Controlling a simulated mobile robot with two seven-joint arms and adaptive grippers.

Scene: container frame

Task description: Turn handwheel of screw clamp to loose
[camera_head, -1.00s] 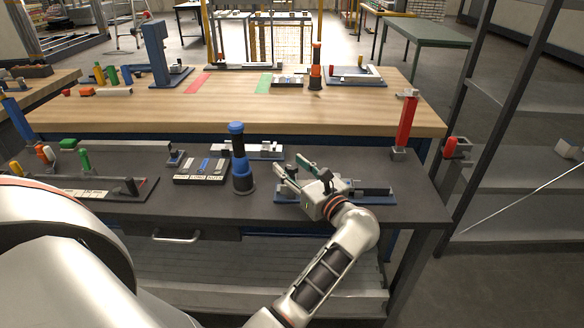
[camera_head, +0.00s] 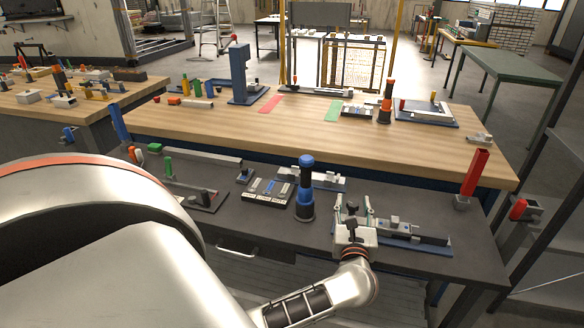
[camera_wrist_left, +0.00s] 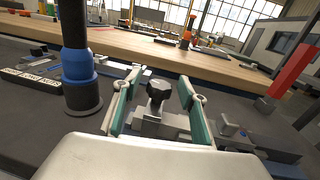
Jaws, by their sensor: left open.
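The screw clamp is a low grey fixture on a blue base (camera_head: 415,247), at the right front of the dark bench. Its handwheel is a dark, lobed knob, seen in the head view (camera_head: 351,208) and, more clearly, in the left wrist view (camera_wrist_left: 158,91). My left gripper (camera_head: 353,204) is at the left end of the fixture. Its green-lined fingers (camera_wrist_left: 158,105) are open, one on each side of the handwheel, with visible gaps. The gripper's body hides part of the fixture. My right gripper is not in view.
A blue-and-black cylinder (camera_head: 305,190) stands just left of my left gripper. A red post (camera_head: 475,172) stands at the bench's right end. A long wooden-topped table (camera_head: 300,125) lies behind. Dark bench surface is clear in front of the blue-and-black cylinder.

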